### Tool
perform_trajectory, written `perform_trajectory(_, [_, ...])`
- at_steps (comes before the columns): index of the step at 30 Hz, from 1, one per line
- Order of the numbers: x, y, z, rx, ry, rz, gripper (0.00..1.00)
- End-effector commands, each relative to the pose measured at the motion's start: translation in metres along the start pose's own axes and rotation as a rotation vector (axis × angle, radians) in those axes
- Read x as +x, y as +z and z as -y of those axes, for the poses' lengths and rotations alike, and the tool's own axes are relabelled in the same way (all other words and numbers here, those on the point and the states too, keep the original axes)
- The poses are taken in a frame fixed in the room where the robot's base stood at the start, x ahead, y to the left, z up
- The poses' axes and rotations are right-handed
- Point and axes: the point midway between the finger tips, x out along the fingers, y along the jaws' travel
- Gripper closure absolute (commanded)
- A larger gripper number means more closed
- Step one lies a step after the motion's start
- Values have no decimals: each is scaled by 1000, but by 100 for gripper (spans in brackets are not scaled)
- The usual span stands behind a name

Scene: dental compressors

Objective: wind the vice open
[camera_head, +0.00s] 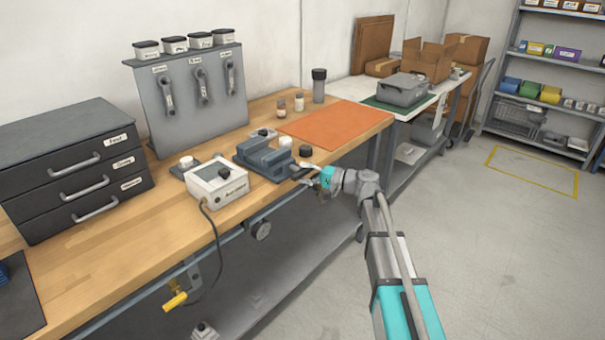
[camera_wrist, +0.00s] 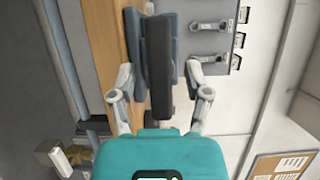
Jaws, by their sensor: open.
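The blue-grey vice (camera_head: 265,158) stands near the front edge of the wooden bench. My gripper (camera_head: 303,174) is at its front, right-hand end. In the wrist view, a long dark bar (camera_wrist: 160,65), which looks like the vice's handle, lies between the two open fingers of my gripper (camera_wrist: 160,72). A gap shows on both sides of the bar. The blue-grey vice body (camera_wrist: 136,45) shows behind it. How far apart the jaws stand is hard to tell, and the screw is hidden.
A white control box (camera_head: 216,182) with a cable stands left of the vice. Small jars and an orange mat (camera_head: 325,125) lie behind and to the right. A dark drawer unit (camera_head: 75,170) and a tool board (camera_head: 200,85) stand further left. The floor at right is clear.

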Motion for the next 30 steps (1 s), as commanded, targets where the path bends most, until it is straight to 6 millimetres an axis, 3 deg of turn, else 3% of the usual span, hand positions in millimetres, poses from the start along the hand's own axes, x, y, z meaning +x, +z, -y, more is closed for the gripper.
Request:
perform_trajectory(8, [1, 0, 0, 0, 0, 0, 37])
perform_trajectory(18, [1, 0, 0, 0, 0, 1, 98])
perform_trajectory(21, [8, 2, 0, 0, 0, 2, 100])
perform_trajectory(30, [0, 0, 0, -26, 11, 1, 100])
